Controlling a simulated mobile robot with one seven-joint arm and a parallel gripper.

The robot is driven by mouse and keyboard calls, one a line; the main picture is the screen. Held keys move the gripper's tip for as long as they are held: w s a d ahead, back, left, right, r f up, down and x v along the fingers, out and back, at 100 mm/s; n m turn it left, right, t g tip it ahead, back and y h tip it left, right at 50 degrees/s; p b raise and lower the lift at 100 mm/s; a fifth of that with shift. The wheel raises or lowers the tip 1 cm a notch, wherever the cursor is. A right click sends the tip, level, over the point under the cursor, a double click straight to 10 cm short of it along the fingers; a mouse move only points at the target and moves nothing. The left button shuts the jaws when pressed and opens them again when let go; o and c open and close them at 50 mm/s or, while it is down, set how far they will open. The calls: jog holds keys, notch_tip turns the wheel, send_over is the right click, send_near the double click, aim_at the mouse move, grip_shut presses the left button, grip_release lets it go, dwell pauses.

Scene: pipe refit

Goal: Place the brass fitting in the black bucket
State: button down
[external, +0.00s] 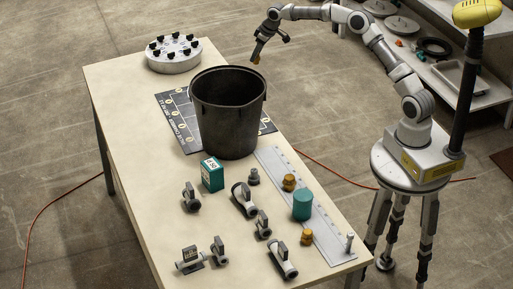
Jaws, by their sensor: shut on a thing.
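The black bucket (228,122) stands upright on the table, partly over a dark printed mat. My gripper (257,59) points downward in the air, just above the bucket's back right rim in the picture. It is shut on a small brass fitting (256,61), mostly hidden by the fingers. I cannot tell whether it is over the bucket's mouth or beyond it. Two other brass-coloured fittings are on the table: one (289,182) by the grey strip and one (306,237) nearer the front.
The table (130,120) also holds several grey valves (244,199), a teal cylinder (302,206), a green box (212,174), a long grey strip (325,236) and a round white fixture (174,54) at the back left. The table's left side is clear. A shelf (490,98) stands at right.

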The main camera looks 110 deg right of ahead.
jog(key=r, duration=1)
jog(key=shift+w+a+r, duration=0.15)
jog(key=shift+w+r, duration=0.15)
jog(key=w+a, duration=0.3)
jog(key=w, duration=0.1)
jog(key=w+a+n+p, duration=0.1)
jog(key=w+a, duration=0.2)
jog(key=w, duration=0.2)
jog(key=w+a+n+p, duration=0.1)
jog(key=w+a, duration=0.2)
jog(key=w, duration=0.1)
jog(key=shift+w+y, duration=0.25)
jog(key=shift+y, duration=0.15)
jog(key=w+a+n+p, duration=0.2)
jog(key=w+a, duration=0.7)
jog(key=a, duration=0.1)
jog(key=shift+t+y, duration=0.3)
jog(key=f, duration=2.4)
jog(key=shift+d, duration=0.4)
jog(key=shift+f, duration=2.25)
jog(key=shift+f, duration=0.15)
jog(key=shift+c, duration=2.4)
grip_release()
